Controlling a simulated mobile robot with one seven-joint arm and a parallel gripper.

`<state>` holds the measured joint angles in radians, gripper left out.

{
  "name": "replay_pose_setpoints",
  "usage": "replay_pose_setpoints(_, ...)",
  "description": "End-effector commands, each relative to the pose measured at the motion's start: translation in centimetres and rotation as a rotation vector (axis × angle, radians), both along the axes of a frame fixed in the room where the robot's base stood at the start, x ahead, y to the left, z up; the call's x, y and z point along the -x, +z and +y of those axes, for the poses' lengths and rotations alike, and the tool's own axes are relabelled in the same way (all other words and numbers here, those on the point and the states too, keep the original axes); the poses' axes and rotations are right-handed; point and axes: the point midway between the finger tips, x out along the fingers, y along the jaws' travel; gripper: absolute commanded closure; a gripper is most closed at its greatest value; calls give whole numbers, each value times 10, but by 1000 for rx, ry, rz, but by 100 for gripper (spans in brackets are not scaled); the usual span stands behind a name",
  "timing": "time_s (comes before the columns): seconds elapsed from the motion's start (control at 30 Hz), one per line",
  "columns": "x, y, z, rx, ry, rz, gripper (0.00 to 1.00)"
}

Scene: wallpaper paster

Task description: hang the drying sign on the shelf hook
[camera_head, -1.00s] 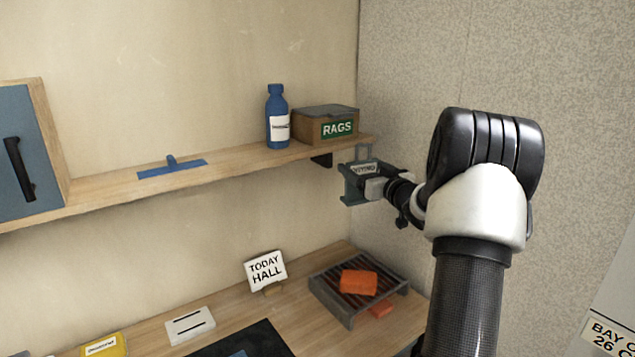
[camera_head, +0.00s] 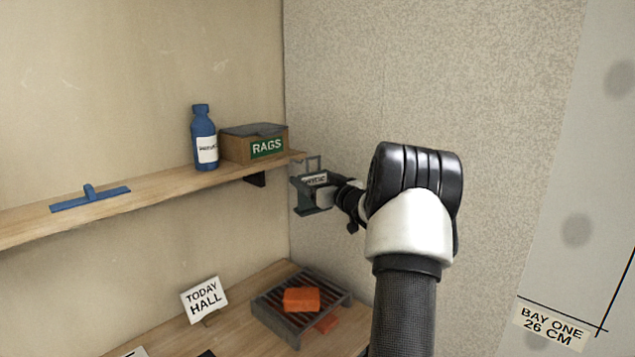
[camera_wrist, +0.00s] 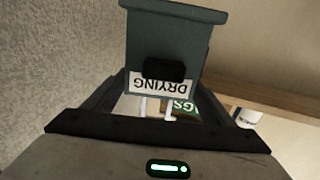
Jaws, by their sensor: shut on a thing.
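I cannot make out the shelf hook in either view.
A rags box (camera_head: 240,148) and a blue bottle (camera_head: 204,140) stand on the shelf near its right end, left of my gripper. A blue tool (camera_head: 90,198) lies farther left. Below are a slatted rack (camera_head: 270,312) with an orange block (camera_head: 301,299) and a TODAY HALL card (camera_head: 204,298).

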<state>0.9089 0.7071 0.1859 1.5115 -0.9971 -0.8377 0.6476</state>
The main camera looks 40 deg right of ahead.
Motion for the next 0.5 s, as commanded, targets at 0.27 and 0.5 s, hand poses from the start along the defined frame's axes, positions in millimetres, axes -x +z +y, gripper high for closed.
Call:
replay_pose_setpoints(0.27,-17,-2,3,-1,1,-1,47)
replay_pose_setpoints(0.5,-31,-3,6,-1,2,-1,47)
